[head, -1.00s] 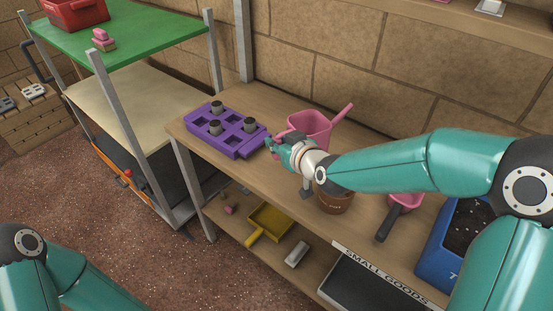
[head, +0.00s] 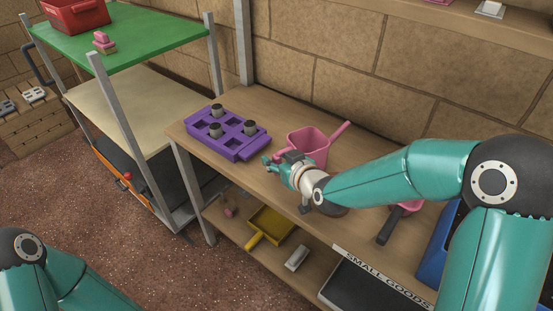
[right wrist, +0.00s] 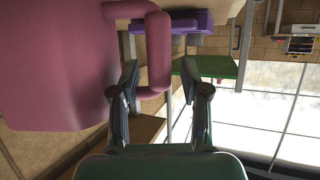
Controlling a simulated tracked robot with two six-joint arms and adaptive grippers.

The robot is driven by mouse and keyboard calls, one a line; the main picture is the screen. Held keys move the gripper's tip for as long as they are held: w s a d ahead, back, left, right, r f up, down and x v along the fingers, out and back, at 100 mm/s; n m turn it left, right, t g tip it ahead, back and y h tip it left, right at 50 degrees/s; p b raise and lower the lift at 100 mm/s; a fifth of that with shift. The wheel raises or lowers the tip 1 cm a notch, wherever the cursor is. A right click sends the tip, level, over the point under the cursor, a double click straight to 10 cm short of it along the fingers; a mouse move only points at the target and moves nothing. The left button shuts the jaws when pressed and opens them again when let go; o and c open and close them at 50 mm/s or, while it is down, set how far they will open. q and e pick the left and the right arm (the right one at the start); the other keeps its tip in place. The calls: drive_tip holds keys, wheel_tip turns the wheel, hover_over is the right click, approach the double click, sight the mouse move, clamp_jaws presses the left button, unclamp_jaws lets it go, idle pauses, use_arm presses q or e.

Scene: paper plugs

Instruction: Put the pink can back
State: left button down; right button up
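The pink can (head: 308,147) stands upright on the wooden bench, its spout pointing to the upper right. My right gripper (head: 273,162) is at the can's near left side, where the handle is. In the right wrist view the can (right wrist: 55,70) fills the upper left. Its looped handle (right wrist: 157,50) reaches between the fingertips of my right gripper (right wrist: 160,75). The fingers are apart, with a gap visible beside the handle. My left arm shows at the lower left of the head view; its gripper is out of frame.
A purple tray (head: 239,151) with several dark cups stands left of the can. A pink pan with a dark handle (head: 387,227) and a blue bin (head: 437,246) are to the right. A yellow dustpan (head: 272,224) lies on the lower shelf. Bare bench lies behind the can.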

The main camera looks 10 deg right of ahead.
drive_tip(key=shift+r, duration=0.15)
drive_tip(key=shift+s+d, duration=0.1)
drive_tip(key=shift+s, duration=0.2)
drive_tip(key=v, duration=1.1)
drive_tip(key=shift+s+b, duration=0.2)
drive_tip(key=shift+b, duration=0.15)
